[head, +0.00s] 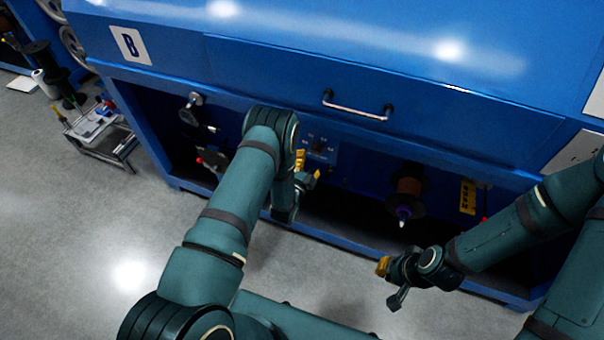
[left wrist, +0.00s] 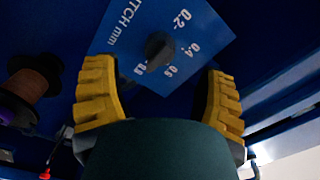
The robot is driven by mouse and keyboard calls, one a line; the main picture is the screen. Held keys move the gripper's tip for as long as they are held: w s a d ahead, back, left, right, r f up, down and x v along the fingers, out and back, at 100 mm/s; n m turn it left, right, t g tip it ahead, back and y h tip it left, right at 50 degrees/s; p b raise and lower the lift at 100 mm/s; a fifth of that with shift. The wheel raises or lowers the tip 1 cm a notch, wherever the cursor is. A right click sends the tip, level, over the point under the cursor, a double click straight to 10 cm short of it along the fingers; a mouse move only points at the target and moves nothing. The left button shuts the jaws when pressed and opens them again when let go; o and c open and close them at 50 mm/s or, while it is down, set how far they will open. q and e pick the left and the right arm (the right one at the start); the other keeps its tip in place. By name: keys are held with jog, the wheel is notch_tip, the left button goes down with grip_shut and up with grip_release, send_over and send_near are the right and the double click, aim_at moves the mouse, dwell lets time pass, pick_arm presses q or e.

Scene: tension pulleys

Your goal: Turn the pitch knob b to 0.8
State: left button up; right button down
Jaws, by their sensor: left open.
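The pitch knob (left wrist: 159,50) is a dark round knob on a blue panel (left wrist: 192,22) with white marks; "PITCH mm", 0.2 and 0.4 are legible in the left wrist view. Its pointer setting cannot be read clearly. In the head view the knob (head: 319,147) is small, under the machine's hood. My left gripper (head: 308,168) is open in front of the panel. Its yellow fingers stand on either side of the knob in the left wrist view (left wrist: 158,75), with no visible contact. My right gripper (head: 390,279) hangs away from the machine at lower right; its opening is unclear.
A brown spool (head: 408,186) sits in the bay right of the panel, beside a yellow label (head: 467,197). A small cart (head: 100,130) stands left. Grey floor is clear in front.

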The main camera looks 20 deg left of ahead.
pick_arm(q)
jog(key=s, duration=0.6)
jog(key=shift+s, duration=0.2)
jog(key=shift+a, duration=0.15)
